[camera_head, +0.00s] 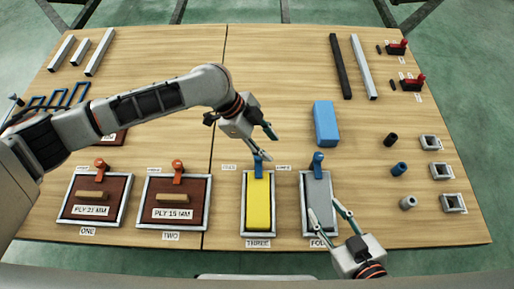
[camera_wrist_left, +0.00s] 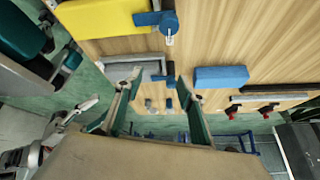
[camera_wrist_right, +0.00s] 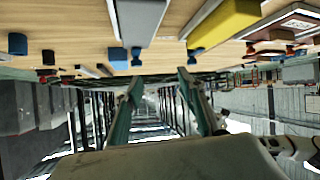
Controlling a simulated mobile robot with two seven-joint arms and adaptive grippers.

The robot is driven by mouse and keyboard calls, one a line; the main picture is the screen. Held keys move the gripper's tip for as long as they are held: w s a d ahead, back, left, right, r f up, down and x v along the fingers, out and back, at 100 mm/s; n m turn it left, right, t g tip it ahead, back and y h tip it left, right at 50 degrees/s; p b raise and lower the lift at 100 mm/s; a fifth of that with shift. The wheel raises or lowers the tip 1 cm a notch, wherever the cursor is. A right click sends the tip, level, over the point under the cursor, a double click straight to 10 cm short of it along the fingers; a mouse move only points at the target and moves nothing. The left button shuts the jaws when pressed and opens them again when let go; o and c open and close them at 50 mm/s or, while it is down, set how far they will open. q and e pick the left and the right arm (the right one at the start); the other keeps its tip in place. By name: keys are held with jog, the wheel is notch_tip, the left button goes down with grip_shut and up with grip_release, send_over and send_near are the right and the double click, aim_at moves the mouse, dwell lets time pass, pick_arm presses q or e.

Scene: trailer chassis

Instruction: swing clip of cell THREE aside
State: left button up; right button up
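Cell THREE (camera_head: 245,231) holds a yellow block (camera_head: 258,205) in a grey frame. Its blue clip (camera_head: 258,168) stands at the far end, in line with the block and overlapping its edge. The clip also shows in the left wrist view (camera_wrist_left: 168,20) and the right wrist view (camera_wrist_right: 195,53). My left gripper (camera_head: 268,144) is open and empty just beyond this clip, apart from it as far as I can tell. My right gripper (camera_head: 324,207) is open and empty above cell FOUR's grey block (camera_head: 317,190).
Cell FOUR's blue clip (camera_head: 318,163) stands close to the right of cell THREE's clip. A loose blue block (camera_head: 325,124) lies beyond it. Cells ONE (camera_head: 66,218) and TWO (camera_head: 144,219), with red clips, are at left. Bare tabletop lies beyond cell THREE.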

pick_arm(q)
jog(key=g+y+b, duration=0.1)
jog(key=y+b, duration=0.1)
send_near(259, 165)
jog(key=w+r, duration=0.2)
pick_arm(e)
jog(key=shift+s+a+f, duration=0.1)
jog(key=shift+s+f, duration=0.2)
jog(key=shift+f, duration=0.55)
pick_arm(q)
jog(key=shift+m, duration=0.4)
jog(key=b+x, duration=0.1)
jog(key=x, duration=0.5)
jog(key=shift+s+f, duration=0.1)
jog(key=shift+s, duration=0.1)
jog(key=shift+d+f+b, duration=0.3)
jog(key=shift+f+b, duration=0.1)
jog(key=shift+f, duration=0.2)
pick_arm(e)
jog(key=shift+w+a+r+m+y, duration=0.15)
jog(key=shift+w+a+r, duration=0.1)
jog(key=shift+a+r, duration=0.25)
jog(key=shift+w+a+r+m+y, duration=0.15)
jog(key=shift+w+a+r, duration=0.1)
jog(key=shift+a, duration=0.3)
pick_arm(q)
jog(key=c, duration=1.1)
